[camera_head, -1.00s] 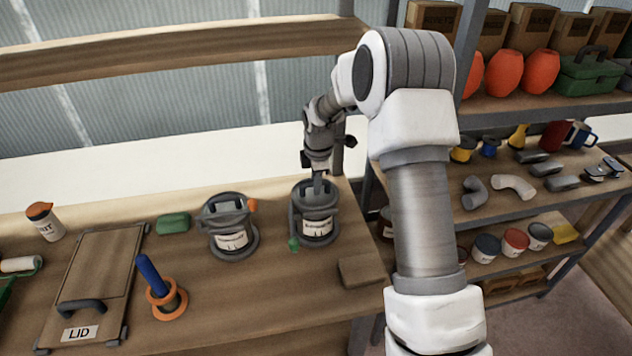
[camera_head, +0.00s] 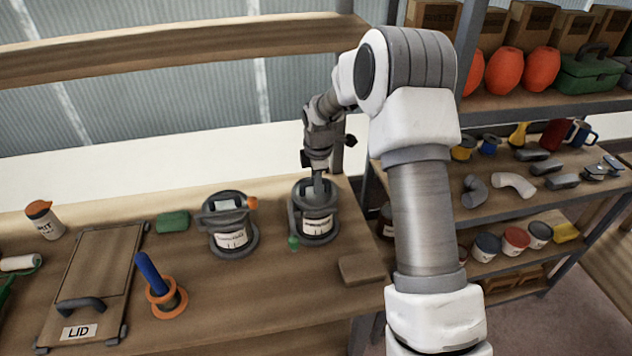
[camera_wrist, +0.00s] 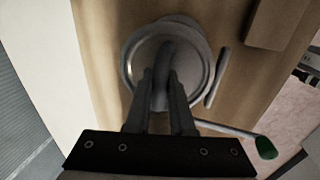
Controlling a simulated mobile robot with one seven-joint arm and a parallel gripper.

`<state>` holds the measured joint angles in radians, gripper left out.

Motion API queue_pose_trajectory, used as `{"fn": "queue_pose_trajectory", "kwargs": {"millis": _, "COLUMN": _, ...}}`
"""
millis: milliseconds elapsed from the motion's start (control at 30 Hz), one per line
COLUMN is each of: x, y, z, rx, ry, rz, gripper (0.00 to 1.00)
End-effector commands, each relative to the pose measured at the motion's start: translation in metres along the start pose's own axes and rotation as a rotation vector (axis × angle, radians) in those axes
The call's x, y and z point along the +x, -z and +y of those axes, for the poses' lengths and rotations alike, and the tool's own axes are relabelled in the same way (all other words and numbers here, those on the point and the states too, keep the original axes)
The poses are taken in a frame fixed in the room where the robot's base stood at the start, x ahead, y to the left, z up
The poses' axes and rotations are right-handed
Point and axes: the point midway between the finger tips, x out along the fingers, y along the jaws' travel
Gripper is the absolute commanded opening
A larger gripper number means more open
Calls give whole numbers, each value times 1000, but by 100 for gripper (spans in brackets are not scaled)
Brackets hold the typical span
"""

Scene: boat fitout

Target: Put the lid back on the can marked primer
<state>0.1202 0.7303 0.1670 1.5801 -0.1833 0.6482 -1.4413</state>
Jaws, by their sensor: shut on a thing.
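Two grey cans with white labels stand on the bench: a left can (camera_head: 231,238) and a right can (camera_head: 317,226). The label print is too small to read, so I cannot tell which is marked primer. My gripper (camera_head: 318,184) is above the right can, pointing down at its top. In the wrist view, my gripper (camera_wrist: 160,88) is shut on a dark curved handle (camera_wrist: 168,52) over a round grey lid (camera_wrist: 135,58). The lid is at the can's top; I cannot tell whether it is fully seated. The fingers hide part of it.
A green-tipped rod (camera_wrist: 265,147) sticks out beside the right can. A wooden block (camera_head: 362,268) lies in front right. A blue-handled tool in an orange ring (camera_head: 168,302), a board marked LID (camera_head: 105,262) and a green block (camera_head: 173,222) are left. Shelves stand right.

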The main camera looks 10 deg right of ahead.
Motion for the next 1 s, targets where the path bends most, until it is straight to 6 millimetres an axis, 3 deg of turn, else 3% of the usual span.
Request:
{"fn": "queue_pose_trajectory", "kwargs": {"millis": 933, "x": 5, "y": 0, "z": -1, "rx": 0, "ry": 0, "rz": 1, "gripper": 0}}
{"fn": "queue_pose_trajectory", "kwargs": {"millis": 967, "x": 5, "y": 0, "z": -1, "rx": 0, "ry": 0, "rz": 1, "gripper": 24}}
{"fn": "queue_pose_trajectory", "kwargs": {"millis": 1000, "x": 5, "y": 0, "z": -1, "rx": 0, "ry": 0, "rz": 1, "gripper": 32}}
